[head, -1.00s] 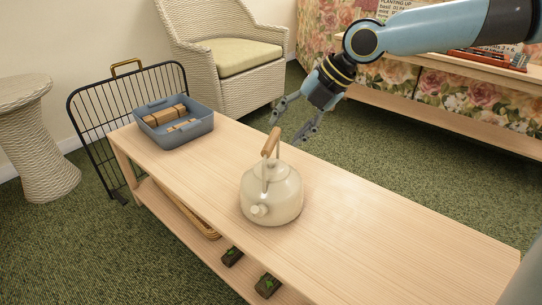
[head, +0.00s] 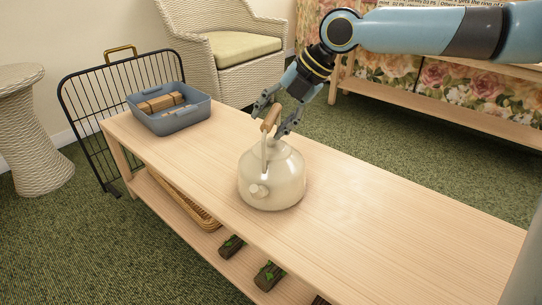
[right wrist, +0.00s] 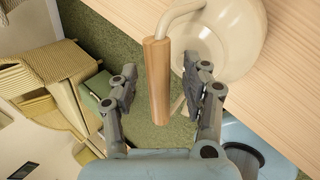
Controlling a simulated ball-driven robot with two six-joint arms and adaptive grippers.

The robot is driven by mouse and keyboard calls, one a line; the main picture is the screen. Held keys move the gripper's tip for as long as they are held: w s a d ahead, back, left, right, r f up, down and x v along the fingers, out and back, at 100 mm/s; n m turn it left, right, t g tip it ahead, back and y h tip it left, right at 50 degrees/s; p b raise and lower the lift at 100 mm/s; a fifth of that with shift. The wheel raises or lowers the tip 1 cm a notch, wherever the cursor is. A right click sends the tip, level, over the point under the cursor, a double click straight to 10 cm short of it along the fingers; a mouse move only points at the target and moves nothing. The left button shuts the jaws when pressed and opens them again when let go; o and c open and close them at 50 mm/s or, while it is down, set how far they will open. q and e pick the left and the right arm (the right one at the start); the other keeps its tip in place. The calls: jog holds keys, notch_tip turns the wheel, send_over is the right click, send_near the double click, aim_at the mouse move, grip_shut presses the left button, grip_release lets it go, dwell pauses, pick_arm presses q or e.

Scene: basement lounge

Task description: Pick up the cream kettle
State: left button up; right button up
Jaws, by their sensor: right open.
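The cream kettle (head: 272,180) stands upright on the light wooden table (head: 360,215), its wooden handle grip (head: 271,118) raised above the lid. My right gripper (head: 277,118) is open at the handle, with its fingers on either side of the grip in the head view. In the right wrist view the handle grip (right wrist: 158,80) lies between the two spread fingers (right wrist: 160,88), with gaps to both; the kettle body (right wrist: 222,38) is beyond. I cannot tell whether any finger touches it. My left gripper is not in view.
A blue-grey bin (head: 170,122) with wooden blocks sits at the table's far left end. The table right of the kettle is bare. A black wire rack (head: 85,125) stands behind the left end. A lower shelf holds a wicker tray (head: 185,200) and dark plant-topped blocks (head: 268,275).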

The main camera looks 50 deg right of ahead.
grip_shut()
dwell(0.3)
